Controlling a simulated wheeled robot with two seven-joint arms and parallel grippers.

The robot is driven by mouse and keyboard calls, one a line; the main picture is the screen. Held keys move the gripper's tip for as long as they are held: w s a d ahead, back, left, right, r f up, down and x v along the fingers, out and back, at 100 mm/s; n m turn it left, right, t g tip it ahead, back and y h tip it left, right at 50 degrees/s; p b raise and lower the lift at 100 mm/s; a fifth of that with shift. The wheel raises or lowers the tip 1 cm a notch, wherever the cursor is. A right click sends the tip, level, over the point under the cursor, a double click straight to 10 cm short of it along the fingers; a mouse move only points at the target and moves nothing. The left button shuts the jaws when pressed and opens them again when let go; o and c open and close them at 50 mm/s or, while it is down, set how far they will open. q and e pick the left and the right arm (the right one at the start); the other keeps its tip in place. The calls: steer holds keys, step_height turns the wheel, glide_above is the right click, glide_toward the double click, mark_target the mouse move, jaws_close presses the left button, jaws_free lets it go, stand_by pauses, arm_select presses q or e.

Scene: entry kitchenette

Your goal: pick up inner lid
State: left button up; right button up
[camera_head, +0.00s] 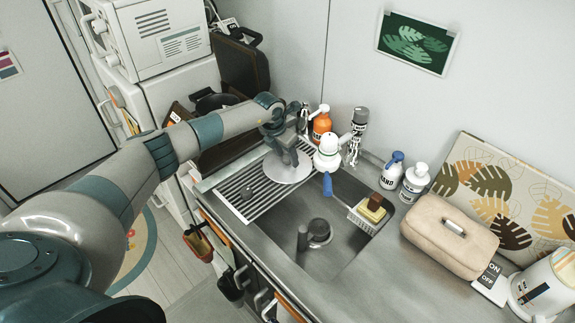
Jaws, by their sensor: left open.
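A round pale disc, which looks like the inner lid (281,174), lies on the slatted drainer (232,188) at the left of the sink. My left gripper (289,158) points down over the disc's far part, with its fingers open. The fingertips are very close to the disc, but I cannot tell whether they touch it. The gripper and wrist hide part of the disc's far edge. My right gripper is not in view.
The sink basin (345,196) is right of the drainer. Several bottles, including an orange one (321,125), stand behind it. A sponge caddy (366,220) hangs at the basin's right. A beige rounded case (445,238) sits on the right counter.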

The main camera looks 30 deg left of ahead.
mark_target(286, 158)
arm_select(q)
jaws_close()
steer(key=shift+r, duration=0.1)
step_height(286, 158, up, 10)
steer(key=b, duration=0.4)
stand_by(0.6)
